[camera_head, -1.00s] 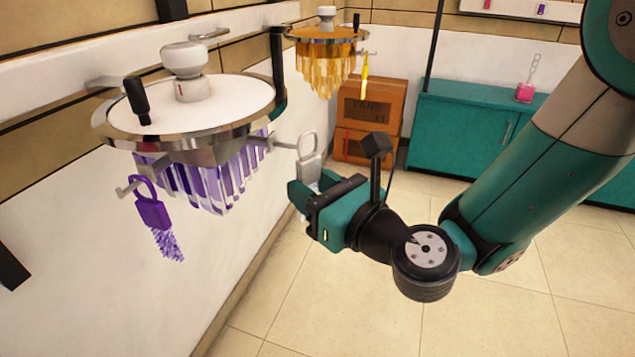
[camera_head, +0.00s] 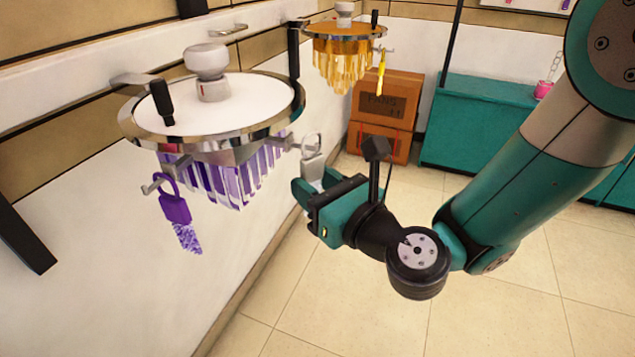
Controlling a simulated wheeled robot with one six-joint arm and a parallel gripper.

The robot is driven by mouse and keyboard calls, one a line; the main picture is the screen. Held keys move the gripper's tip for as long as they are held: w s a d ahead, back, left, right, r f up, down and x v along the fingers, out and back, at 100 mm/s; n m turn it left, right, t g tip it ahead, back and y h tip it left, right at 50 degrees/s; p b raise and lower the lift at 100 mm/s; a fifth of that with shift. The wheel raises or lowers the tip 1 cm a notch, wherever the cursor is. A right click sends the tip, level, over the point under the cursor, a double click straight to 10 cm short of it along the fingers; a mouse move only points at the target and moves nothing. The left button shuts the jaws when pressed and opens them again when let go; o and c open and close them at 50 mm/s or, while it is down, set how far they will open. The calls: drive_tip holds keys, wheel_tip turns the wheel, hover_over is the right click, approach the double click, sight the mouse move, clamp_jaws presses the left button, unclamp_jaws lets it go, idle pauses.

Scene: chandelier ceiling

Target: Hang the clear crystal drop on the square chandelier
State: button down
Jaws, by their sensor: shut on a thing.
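My gripper (camera_head: 312,193) is shut on the pale tag of the clear crystal drop (camera_head: 313,168). The tag and its loop stand upright above the jaws, and the drop's lower part is hidden by the gripper. The near chandelier (camera_head: 216,103) has a round white top with a chrome rim and purple and clear crystals tapering below.
An amber chandelier (camera_head: 344,50) with a yellow drop (camera_head: 381,72) hangs farther back. Cardboard boxes (camera_head: 384,108) and a teal cabinet (camera_head: 480,128) with a pink drop (camera_head: 545,88) stand behind. A white wall (camera_head: 90,235) runs along the left. The floor below my gripper is clear.

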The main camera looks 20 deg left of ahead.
drive_tip(key=shift+a+p, duration=0.7)
drive_tip(key=shift+p, duration=0.25)
drive_tip(key=shift+f, duration=0.15)
drive_tip(key=shift+f+b, duration=0.4)
drive_tip(key=shift+b, duration=0.1)
drive_tip(key=shift+f, duration=0.2)
unclamp_jaws()
idle(0.6)
